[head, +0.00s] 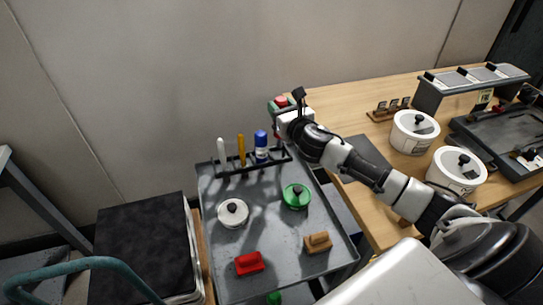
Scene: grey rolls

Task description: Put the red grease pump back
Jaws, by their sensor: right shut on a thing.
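My right gripper (284,122) reaches in from the right and is over the far right corner of the grey tray (215,272), at the right end of the dark rack (235,171). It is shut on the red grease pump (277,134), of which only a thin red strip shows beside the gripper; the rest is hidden. In the rack stand a white pump (221,151), a yellow one (241,148) and a blue one (261,144), all upright. I cannot tell whether the red pump touches the rack. My left gripper is out of view.
A wooden table (365,105) stands right, with white pots (414,131). A red-topped box (281,102) is behind the gripper.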

